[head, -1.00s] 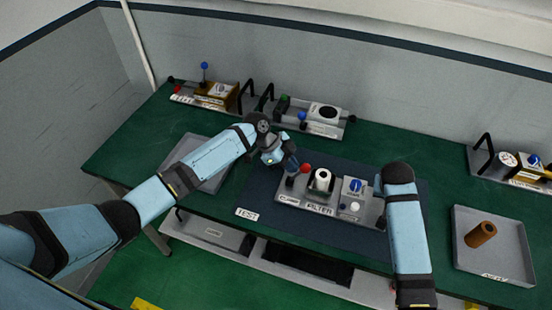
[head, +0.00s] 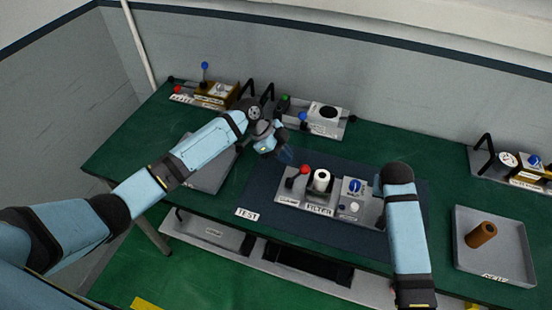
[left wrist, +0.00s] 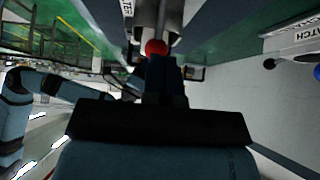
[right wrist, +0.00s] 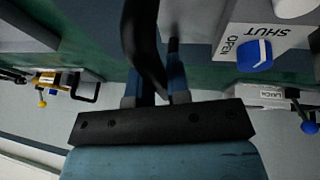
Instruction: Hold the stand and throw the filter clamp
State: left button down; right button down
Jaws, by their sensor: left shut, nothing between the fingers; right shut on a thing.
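The filter stand (head: 318,208) is a grey plate on the dark blue mat in the head view. It carries the clamp lever with a red ball (head: 304,169), a white filter cylinder (head: 321,180) and a white box with a blue knob (head: 355,186). My left gripper (head: 288,157) is shut and empty, just left of and behind the red ball. The red ball (left wrist: 155,47) shows just beyond its fingertips in the left wrist view. My right gripper (right wrist: 152,85) is shut on the stand's black handle (right wrist: 143,35); my right arm mostly hides it in the head view.
A grey tray (head: 465,262) with a brown cylinder (head: 481,235) stands at the right. Another grey tray (head: 205,180) lies under my left arm. Further stands with handles and knobs line the back, including one with a green knob (head: 284,100).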

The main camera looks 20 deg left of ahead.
pick_arm(q)
jog(key=v, duration=1.2)
pick_arm(e)
jog(key=shift+d, duration=0.1)
pick_arm(q)
jog(key=shift+s, duration=0.1)
pick_arm(e)
jog(key=c, duration=1)
grip_release()
pick_arm(q)
jog(key=shift+d, duration=0.1)
pick_arm(e)
notch_tip(320, 180, up, 10)
jog(key=shift+f, duration=0.1)
